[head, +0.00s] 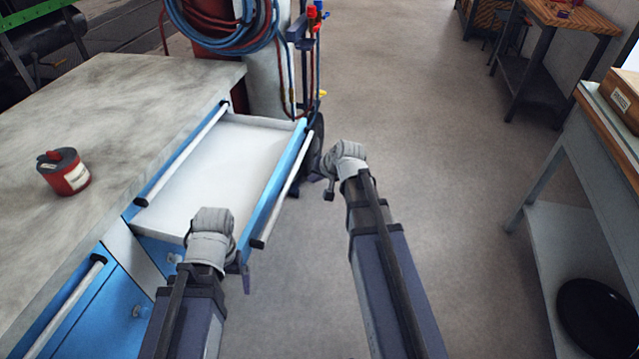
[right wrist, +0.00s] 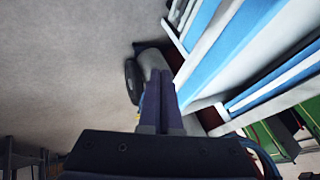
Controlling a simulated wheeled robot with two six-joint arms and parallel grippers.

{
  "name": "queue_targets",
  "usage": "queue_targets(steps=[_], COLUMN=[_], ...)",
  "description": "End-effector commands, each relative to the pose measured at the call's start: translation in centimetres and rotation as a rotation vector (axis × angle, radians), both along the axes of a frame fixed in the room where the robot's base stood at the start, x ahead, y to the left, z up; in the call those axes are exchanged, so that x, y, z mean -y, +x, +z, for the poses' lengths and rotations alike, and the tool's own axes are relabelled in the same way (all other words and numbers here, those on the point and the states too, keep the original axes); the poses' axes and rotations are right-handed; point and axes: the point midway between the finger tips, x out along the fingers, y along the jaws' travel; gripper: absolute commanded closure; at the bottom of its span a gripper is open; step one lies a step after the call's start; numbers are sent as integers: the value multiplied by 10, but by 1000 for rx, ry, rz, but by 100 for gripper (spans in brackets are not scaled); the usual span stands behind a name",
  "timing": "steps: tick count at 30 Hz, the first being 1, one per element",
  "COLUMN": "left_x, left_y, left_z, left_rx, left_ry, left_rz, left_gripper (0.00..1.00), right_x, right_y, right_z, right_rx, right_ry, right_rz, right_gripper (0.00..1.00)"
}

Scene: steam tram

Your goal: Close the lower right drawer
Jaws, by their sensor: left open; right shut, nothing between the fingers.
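The lower right drawer (head: 205,175) is pulled out of the blue cabinet in the head view, with a white, empty inside. Its blue front (head: 288,170) carries a long grey bar handle (head: 282,193). My left gripper (head: 243,278) is open near the drawer's near front corner; I cannot tell whether it touches. My right gripper (head: 328,190) is shut and empty, out to the right of the drawer front, apart from it. In the right wrist view its fingers (right wrist: 160,95) are together, with blue fronts and pale bars (right wrist: 220,40) to their right.
A pale worktop (head: 130,105) with a red tin (head: 66,172) covers the cabinet. A hose stand (head: 268,75) stands beyond the drawer. A grey table (head: 585,150) is at the right. The floor (head: 440,150) between is clear.

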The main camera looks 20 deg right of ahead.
Motion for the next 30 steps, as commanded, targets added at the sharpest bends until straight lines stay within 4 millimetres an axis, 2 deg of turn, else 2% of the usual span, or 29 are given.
queue_targets(steps=[1,2,6,12,26,30], left_x=[0,0,0,0,0,0], left_y=[0,0,0,0,0,0], left_z=[-13,-16,-10,-10,-10,-10], left_rx=[0,0,0,0,0,0], left_ry=[0,0,0,0,0,0], left_rz=[0,0,0,0,0,0], left_gripper=[0,0,0,0,0,0], right_x=[-2,-3,-20,-33,-36,-43], right_y=[7,9,20,28,30,35], right_z=[-13,-16,-10,-10,-10,-10], right_rx=[-1,0,0,1,0,0], right_ry=[0,-1,-1,-2,-1,0], right_rz=[1,2,4,2,1,2], right_gripper=[100,100,100,100,100,100])
